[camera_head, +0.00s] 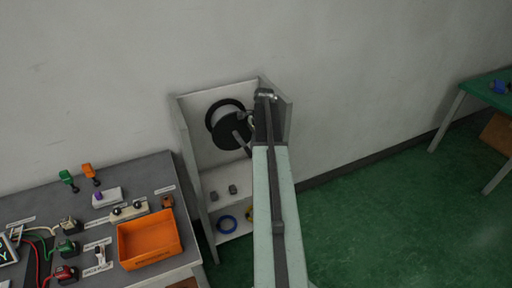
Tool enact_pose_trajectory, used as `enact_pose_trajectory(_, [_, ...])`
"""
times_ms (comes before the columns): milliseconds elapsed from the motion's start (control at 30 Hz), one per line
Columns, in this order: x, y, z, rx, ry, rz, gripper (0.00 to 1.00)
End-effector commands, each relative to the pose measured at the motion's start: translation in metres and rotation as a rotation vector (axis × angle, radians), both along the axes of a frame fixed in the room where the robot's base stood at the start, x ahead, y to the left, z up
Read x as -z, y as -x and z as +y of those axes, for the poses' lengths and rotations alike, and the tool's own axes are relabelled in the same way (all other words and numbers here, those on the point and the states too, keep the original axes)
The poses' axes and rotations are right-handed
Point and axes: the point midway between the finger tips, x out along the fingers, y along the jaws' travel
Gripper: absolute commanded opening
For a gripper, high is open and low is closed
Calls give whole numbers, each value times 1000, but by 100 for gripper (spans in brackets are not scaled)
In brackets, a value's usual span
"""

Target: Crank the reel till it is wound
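A black reel (225,124) is mounted on the back panel of an open grey-white cabinet against the wall. A grey crank piece (241,135) shows at the reel's right side, partly covered by my arm. My arm reaches up from the bottom of the picture, and its far end is at the right of the reel. My gripper (250,120) is small and mostly hidden by the arm there. I cannot tell whether its fingers touch the crank or whether they are open or shut.
A dark workbench with an orange tray (149,240), switches and cables stands at the left. A green table (488,92) is at the far right. Green floor between is clear.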

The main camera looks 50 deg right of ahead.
Motion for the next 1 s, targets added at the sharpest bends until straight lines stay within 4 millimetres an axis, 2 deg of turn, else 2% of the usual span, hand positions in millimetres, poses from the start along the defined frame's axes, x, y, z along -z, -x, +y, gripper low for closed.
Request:
enact_pose_trajectory(200, [6, -3, 5, -2, 0, 0, 0])
enact_pose_trajectory(1000, [7, -4, 7, -3, 1, 1, 0])
